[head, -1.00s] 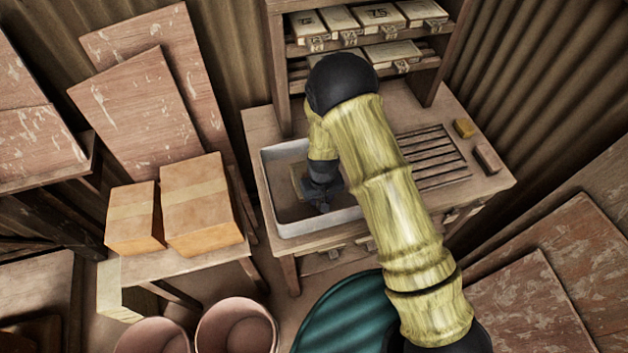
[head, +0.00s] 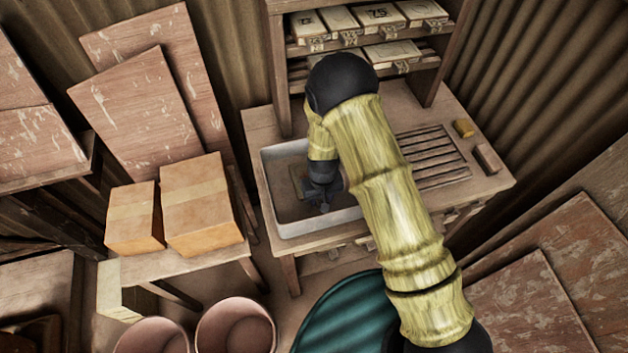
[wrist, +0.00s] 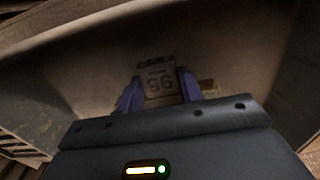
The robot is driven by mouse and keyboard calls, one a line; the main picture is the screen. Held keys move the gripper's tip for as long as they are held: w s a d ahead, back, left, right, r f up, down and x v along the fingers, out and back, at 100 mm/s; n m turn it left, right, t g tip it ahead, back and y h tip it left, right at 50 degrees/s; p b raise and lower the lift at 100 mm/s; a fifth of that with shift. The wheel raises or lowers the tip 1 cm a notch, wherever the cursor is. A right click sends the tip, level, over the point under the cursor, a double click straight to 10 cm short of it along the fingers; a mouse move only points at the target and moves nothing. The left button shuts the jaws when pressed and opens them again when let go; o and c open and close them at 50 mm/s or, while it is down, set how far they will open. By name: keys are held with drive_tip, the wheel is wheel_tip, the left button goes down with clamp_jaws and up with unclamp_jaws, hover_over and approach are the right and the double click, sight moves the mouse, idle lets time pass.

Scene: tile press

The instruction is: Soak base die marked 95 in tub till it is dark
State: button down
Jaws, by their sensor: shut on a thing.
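The base die marked 95 (wrist: 159,78) is between the two purple fingers of my gripper (wrist: 160,88) in the wrist view. Its number reads upside down there, and its visible face is a dull grey-brown. My gripper (head: 323,204) is shut on it and reaches down inside the pale-rimmed tub (head: 318,225) on the bench. The tub's inside is dark brown in the head view. A small part of the die shows at the left of my gripper; my arm hides the rest. I cannot tell how deep it sits in liquid.
A wooden rack (head: 281,75) with several marked dies stands behind the tub. Boxes (head: 200,205) stand on a stool at the left.

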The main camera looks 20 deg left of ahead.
drive_tip(key=shift+r, duration=0.1)
wheel_tip(320, 180, up, 13)
drive_tip(key=p, duration=0.8)
drive_tip(key=shift+p, duration=0.4)
idle(0.7)
idle(2.3)
wheel_tip(320, 180, up, 4)
drive_tip(key=p, duration=0.2)
drive_tip(key=shift+p, duration=0.3)
idle(0.6)
drive_tip(key=w+d+f+m+b, duration=0.2)
drive_tip(key=d+f, duration=0.1)
drive_tip(key=d, duration=0.5)
drive_tip(key=w+d+f+m+b, duration=0.2)
drive_tip(key=d+f+b, duration=0.1)
drive_tip(key=d, duration=0.6)
drive_tip(key=w+d+f+m+b, duration=0.2)
drive_tip(key=d+f, duration=0.2)
drive_tip(key=d, duration=0.5)
drive_tip(key=shift+w+b, duration=0.3)
